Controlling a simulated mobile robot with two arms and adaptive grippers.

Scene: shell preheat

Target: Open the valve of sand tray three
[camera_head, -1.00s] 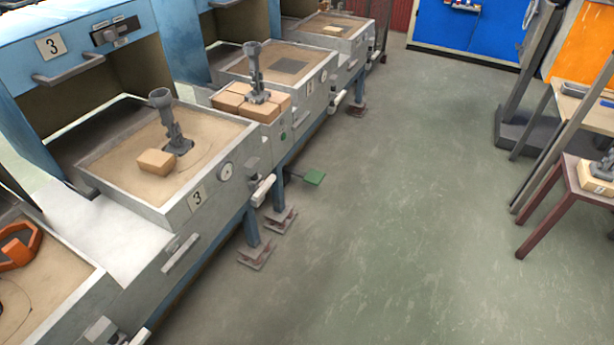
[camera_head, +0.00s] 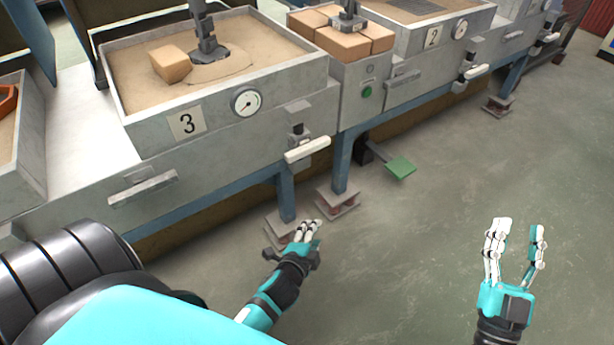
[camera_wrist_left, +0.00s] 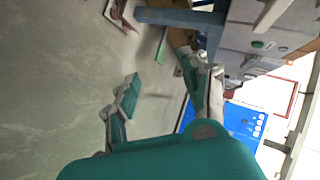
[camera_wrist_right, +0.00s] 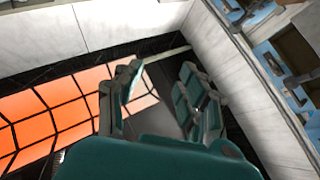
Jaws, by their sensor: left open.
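Sand tray three (camera_head: 187,145) stands at the upper left in the head view, with a "3" plate and a round gauge (camera_head: 246,101) on its front. Its valve (camera_head: 306,149) is at the tray's lower right corner, a dark body with a white lever handle that slants slightly up to the right. My left gripper (camera_head: 309,231) is below the valve, apart from it, open and empty; its parted fingers show in the left wrist view (camera_wrist_left: 165,92). My right gripper (camera_head: 515,228) is open and empty over the floor at the right, and shows in the right wrist view (camera_wrist_right: 165,85).
Tray two (camera_head: 433,40) stands beyond at the upper right with its own white-handled valve (camera_head: 476,71). A green pedal (camera_head: 400,168) sticks out above the floor right of a blue leg. Floor at right is clear.

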